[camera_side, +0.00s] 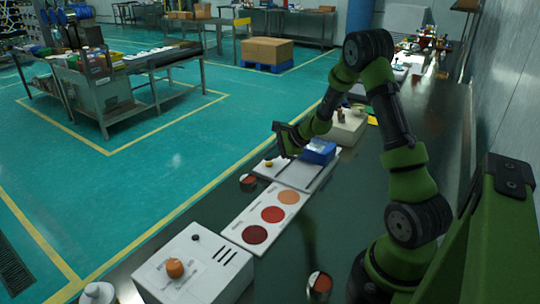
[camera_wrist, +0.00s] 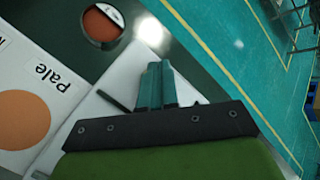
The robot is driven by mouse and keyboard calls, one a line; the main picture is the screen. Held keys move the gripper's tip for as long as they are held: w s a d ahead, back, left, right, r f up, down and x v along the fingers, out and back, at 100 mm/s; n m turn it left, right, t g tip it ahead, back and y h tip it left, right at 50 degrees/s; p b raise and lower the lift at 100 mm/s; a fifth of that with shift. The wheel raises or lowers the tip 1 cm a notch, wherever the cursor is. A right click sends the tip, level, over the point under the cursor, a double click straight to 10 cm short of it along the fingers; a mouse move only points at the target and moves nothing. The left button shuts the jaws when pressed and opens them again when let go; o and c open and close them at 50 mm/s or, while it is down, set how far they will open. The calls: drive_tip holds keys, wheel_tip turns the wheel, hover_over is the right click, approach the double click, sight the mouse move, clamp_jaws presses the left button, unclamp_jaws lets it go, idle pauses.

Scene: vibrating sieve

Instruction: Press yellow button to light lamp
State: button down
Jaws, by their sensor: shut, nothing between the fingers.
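A small yellow button (camera_side: 268,162) shows in the side view on a light flat panel (camera_side: 291,174) beside a blue block. My gripper (camera_side: 278,129) is above and a little right of the button in the side view, apart from it as far as I can tell. In the wrist view the teal fingers (camera_wrist: 156,82) are shut together and empty, over the light panel's edge. The yellow button is not visible in the wrist view; the gripper may cover it. I cannot make out a lamp, lit or unlit.
A white card with three coloured discs (camera_side: 236,232) lies nearer, labelled "Pale" (camera_wrist: 56,78) in the wrist view. A round cup with reddish contents (camera_side: 249,183) sits beside it. A white box with an orange knob (camera_side: 210,284) stands in front. A blue block (camera_side: 318,152) is close right.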

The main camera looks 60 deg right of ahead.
sight(272, 164)
drive_tip(key=shift+r, duration=0.1)
drive_tip(key=shift+r, duration=2.95)
drive_tip(key=shift+s+f, duration=0.1)
drive_tip(key=s+a+n, duration=0.1)
drive_tip(key=s+a+n+g, duration=0.1)
drive_tip(key=shift+s+a+f+y, duration=0.1)
drive_tip(key=shift+a+f+y, duration=0.2)
drive_tip(key=shift+f, duration=0.05)
drive_tip(key=s+a+r+n, duration=0.7)
drive_tip(key=s+a+n, duration=0.2)
drive_tip(key=a, duration=0.2)
drive_tip(key=s+a+r+n, duration=0.8)
drive_tip(key=s+a+n, duration=0.1)
drive_tip(key=a, duration=0.3)
drive_tip(key=shift+s+r+n+g, duration=0.15)
drive_tip(key=shift+s+n+g, duration=0.15)
drive_tip(key=shift+g, duration=0.1)
